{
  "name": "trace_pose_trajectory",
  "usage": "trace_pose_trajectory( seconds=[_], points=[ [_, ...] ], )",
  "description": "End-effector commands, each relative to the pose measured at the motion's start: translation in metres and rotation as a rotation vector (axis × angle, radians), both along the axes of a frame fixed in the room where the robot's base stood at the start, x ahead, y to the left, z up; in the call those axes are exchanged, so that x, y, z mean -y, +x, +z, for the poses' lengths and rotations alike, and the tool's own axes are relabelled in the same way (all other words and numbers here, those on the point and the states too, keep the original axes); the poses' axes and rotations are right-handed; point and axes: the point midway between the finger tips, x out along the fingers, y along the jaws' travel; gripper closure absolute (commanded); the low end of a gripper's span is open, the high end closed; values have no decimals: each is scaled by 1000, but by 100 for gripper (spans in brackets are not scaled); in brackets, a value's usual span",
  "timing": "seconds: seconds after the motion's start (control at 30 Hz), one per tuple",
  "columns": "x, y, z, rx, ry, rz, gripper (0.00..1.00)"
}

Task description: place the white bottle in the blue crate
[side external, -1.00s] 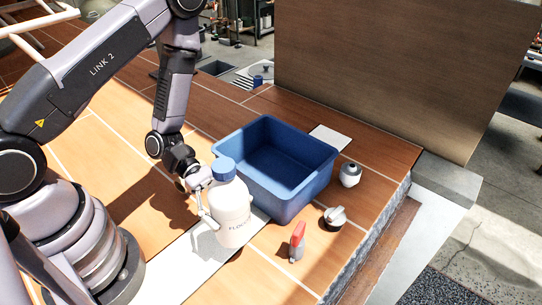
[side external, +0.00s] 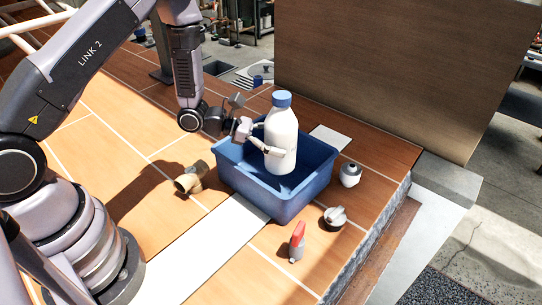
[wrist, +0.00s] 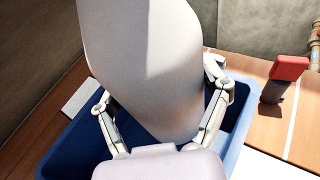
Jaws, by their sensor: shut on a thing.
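The white bottle (side external: 281,140) with a blue cap is upright in the side external view, over the blue crate (side external: 262,200). My gripper (side external: 262,140) is shut on the bottle's side. In the wrist view the bottle (wrist: 150,60) fills the middle between the two fingers of my gripper (wrist: 160,125), and the crate (wrist: 62,150) shows below and around it. The bottle's lower part overlaps the crate's opening. I cannot tell whether its base touches the crate floor.
A brass pipe fitting (side external: 190,178) lies left of the crate. A tall brown panel (side external: 400,70) rises behind.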

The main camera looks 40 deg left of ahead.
Motion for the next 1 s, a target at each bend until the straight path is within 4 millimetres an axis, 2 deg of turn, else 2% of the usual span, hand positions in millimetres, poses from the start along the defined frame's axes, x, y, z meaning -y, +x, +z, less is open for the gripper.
trace_pose_trajectory(
  seconds=[0.03, 0.1, 0.3, 0.53, 0.73, 1.0],
  points=[
    [5, 13, -5, 5, -1, -3, 65],
    [8, 24, -21, 1, -2, -1, 65],
    [16, 48, -50, 2, -2, -1, 65],
    [20, 59, -65, 2, -1, -2, 65],
    [20, 59, -92, 1, -2, -1, 65],
    [19, 59, -95, 2, -2, -1, 65]
  ],
)
